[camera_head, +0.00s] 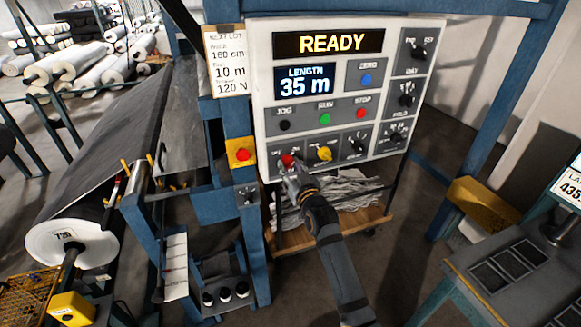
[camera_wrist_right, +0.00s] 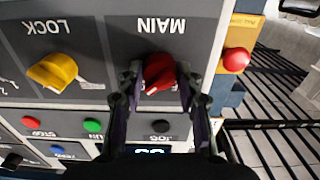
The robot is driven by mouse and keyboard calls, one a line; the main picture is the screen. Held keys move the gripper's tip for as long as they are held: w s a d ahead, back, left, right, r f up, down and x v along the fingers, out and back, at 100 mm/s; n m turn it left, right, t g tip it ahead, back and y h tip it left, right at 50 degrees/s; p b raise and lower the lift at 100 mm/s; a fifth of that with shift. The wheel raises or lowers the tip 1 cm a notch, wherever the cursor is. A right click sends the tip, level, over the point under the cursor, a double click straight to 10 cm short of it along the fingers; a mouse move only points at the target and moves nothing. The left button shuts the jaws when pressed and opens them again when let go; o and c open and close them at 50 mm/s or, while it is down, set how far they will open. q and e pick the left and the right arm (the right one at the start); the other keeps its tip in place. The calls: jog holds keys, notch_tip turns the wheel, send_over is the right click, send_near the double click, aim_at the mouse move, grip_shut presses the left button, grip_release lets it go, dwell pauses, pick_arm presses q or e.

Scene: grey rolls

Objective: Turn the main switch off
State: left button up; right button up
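The control panel (camera_head: 262,100) shows "READY" and "LENGTH 35 m" in the head view. Its red main switch (camera_head: 287,160) is at the lower left. In the right wrist view, upside down, the red knob (camera_wrist_right: 159,72) sits under the label MAIN, its handle slightly tilted. My right gripper (camera_head: 291,171) is at this knob. Its fingers (camera_wrist_right: 159,84) stand on either side of the knob, apart, with narrow gaps showing. Part of the switch's markings is hidden by the fingers. My left gripper is not in view.
The yellow LOCK knob (camera_wrist_right: 52,72) is beside the main switch. A red button on a yellow box (camera_head: 241,154) is on the blue post left of the panel. Green RUN (camera_head: 325,118) and red STOP (camera_head: 361,114) buttons sit above.

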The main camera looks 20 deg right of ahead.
jog(key=c, duration=0.4)
jog(key=shift+o, duration=0.2)
jog(key=n, duration=0.3)
jog(key=shift+n, duration=0.4)
jog(key=n, duration=0.4)
jog(key=shift+d+n+b, duration=0.1)
jog(key=shift+n+b, duration=0.2)
jog(key=shift+b, duration=0.1)
jog(key=n, duration=0.4)
jog(key=shift+r+n+b, duration=0.1)
jog(key=shift+n+b, duration=0.5)
jog(key=shift+n, duration=2.2)
